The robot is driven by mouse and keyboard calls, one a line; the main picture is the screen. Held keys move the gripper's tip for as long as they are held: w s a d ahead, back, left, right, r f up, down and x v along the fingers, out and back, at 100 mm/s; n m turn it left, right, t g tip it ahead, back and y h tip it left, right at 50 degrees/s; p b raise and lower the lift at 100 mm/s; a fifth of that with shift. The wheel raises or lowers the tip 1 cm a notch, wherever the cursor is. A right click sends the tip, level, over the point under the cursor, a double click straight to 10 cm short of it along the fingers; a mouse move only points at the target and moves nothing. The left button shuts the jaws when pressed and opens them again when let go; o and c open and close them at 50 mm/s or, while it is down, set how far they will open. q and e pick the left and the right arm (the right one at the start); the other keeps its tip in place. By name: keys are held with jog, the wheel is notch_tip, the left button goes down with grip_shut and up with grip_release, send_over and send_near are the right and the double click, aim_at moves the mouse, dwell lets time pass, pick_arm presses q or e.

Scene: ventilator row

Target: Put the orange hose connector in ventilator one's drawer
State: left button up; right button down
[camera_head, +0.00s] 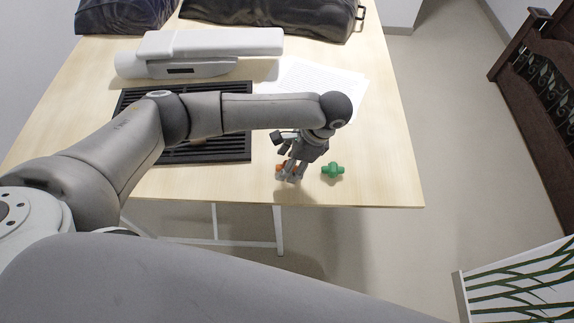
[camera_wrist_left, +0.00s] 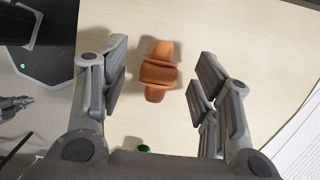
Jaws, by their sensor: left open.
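The orange hose connector (camera_wrist_left: 158,72) lies on the wooden table, between the open fingers of my left gripper (camera_wrist_left: 158,82) in the left wrist view. It looks clear of both fingers there. In the head view, my left gripper (camera_head: 290,172) points down over the table near its front edge, and the orange connector (camera_head: 280,168) is partly hidden behind the fingers. No drawer can be made out in either view. My right gripper is not in view.
A green connector (camera_head: 332,170) lies just right of the gripper. A black slatted tray (camera_head: 235,150) is to the left. Behind are white paper (camera_head: 318,82), a white device (camera_head: 210,45) and dark bags (camera_head: 275,12). The table's right side is clear.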

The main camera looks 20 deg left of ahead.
pick_arm(q)
jog(key=c, duration=0.9)
jog(key=shift+r, duration=0.1)
